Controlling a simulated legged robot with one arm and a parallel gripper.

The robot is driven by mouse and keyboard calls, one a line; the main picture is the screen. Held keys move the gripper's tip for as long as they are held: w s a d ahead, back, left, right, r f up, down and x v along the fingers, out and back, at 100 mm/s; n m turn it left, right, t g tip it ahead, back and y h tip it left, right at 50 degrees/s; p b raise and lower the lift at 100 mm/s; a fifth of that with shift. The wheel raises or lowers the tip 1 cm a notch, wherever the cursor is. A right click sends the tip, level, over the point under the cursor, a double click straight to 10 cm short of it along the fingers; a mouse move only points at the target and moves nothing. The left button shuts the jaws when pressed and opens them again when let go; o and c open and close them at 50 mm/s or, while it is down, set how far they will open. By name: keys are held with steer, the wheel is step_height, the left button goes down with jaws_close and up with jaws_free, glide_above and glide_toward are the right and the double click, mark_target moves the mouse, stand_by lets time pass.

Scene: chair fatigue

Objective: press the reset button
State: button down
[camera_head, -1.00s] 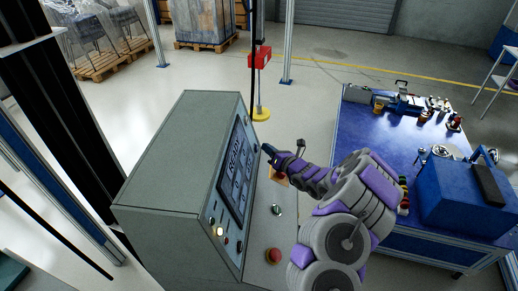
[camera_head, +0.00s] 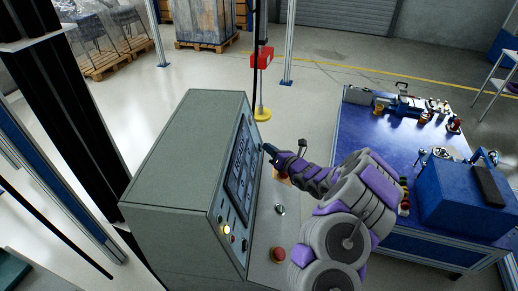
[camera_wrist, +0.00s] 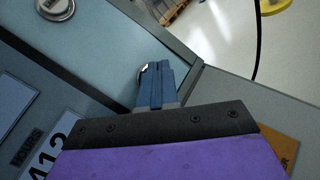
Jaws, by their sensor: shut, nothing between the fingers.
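A grey control console (camera_head: 170,150) with a slanted face stands left of my arm. My gripper (camera_head: 268,148) is shut and empty at the upper part of this face. In the wrist view its blue fingertips (camera_wrist: 159,68) are right over a round metal button (camera_wrist: 145,72), mostly hidden by them; contact cannot be told. Another round metal button (camera_wrist: 55,8) is at upper left. No reset label is readable.
A blue workbench (camera_head: 385,140) with tools and a blue box (camera_head: 465,200) stands to the right. A yellow-based post with a red box (camera_head: 262,57) stands behind the console. An orange plate (camera_wrist: 278,145) lies beside my gripper.

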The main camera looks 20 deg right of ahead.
steer(key=shift+w+d+f, duration=0.1)
steer(key=shift+d+f, duration=0.05)
steer(key=shift+d, duration=0.65)
steer(key=shift+a, duration=0.65)
steer(key=shift+w+d, duration=0.1)
steer(key=shift+d, duration=0.1)
steer(key=shift+a+b, duration=0.15)
steer(key=shift+b, duration=0.15)
steer(key=shift+w+a+f, duration=0.1)
steer(key=shift+a, duration=0.2)
steer(key=shift+d, duration=0.15)
